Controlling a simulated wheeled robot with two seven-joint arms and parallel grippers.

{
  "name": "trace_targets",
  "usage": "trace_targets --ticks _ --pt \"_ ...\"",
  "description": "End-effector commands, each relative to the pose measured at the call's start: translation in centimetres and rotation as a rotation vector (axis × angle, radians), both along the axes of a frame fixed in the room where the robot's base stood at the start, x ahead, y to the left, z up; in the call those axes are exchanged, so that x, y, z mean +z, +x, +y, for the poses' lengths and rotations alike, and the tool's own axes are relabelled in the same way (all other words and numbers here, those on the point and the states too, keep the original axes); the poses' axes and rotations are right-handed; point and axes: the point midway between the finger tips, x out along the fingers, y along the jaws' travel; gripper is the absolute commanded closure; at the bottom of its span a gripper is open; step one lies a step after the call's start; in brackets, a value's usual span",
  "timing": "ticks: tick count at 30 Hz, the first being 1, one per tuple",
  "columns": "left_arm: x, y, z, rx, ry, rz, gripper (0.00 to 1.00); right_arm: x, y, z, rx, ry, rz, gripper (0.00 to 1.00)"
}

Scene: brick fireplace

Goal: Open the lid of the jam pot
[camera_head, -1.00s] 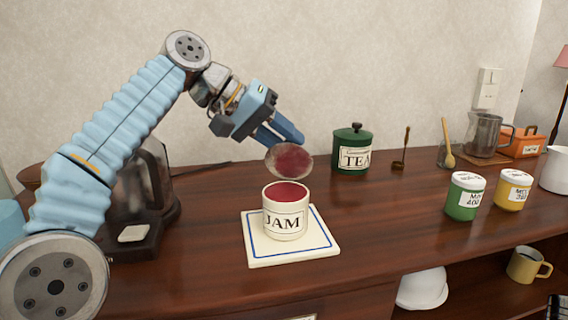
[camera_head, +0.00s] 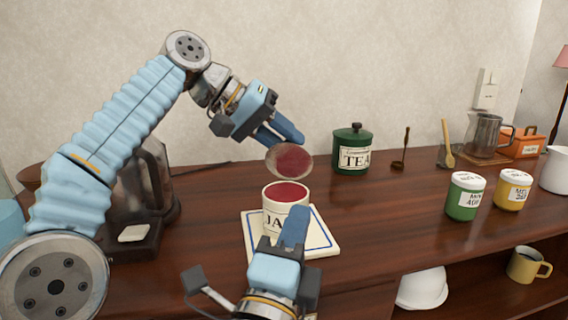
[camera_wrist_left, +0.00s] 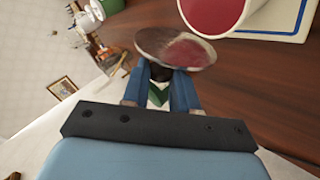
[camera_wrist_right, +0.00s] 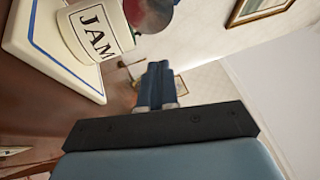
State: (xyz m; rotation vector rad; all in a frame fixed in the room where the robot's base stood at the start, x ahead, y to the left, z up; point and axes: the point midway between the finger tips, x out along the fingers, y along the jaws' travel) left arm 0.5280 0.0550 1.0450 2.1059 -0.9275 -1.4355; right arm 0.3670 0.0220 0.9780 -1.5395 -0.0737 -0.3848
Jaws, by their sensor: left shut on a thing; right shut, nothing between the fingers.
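The jam pot (camera_head: 272,219) is a cream pot with a JAM label, standing upright on a white tile with a blue border (camera_head: 318,240). Its top is open and shows red jam. The lid (camera_head: 290,160), a round disc with a red-stained underside, is tilted in the air above and behind the pot. My left gripper (camera_head: 288,137) is shut on the lid; the left wrist view shows the lid (camera_wrist_left: 176,47) at its fingertips, apart from the pot. My right gripper (camera_head: 295,225) is shut and empty in front of the pot, hiding part of its label. The pot also shows in the right wrist view (camera_wrist_right: 88,30).
A green tea tin (camera_head: 352,150) stands behind to the right. Green (camera_head: 466,196) and yellow (camera_head: 513,190) jars stand farther right. A dark glass-jug appliance (camera_head: 150,190) stands left of the tile. The counter between the tile and the jars is clear.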

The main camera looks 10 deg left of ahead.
Motion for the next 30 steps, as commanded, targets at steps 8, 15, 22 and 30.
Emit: trace_targets --ticks 8,15,22,30 --pt "0.0 0.0 0.0 -0.001 0.000 0.001 1.00 0.2 -2.4 3.8 0.115 -0.048 -0.037 1.00" --pt "0.0 0.0 0.0 -0.001 0.000 0.001 1.00 1.6 1.8 3.3 0.109 -0.047 -0.037 1.00" --pt "0.0 0.0 0.0 -0.001 0.000 0.001 1.00 3.2 6.4 2.9 0.110 -0.047 -0.036 1.00" --pt "0.0 0.0 0.0 -0.001 0.000 0.001 1.00 4.3 9.6 2.7 0.112 -0.048 -0.035 1.00"
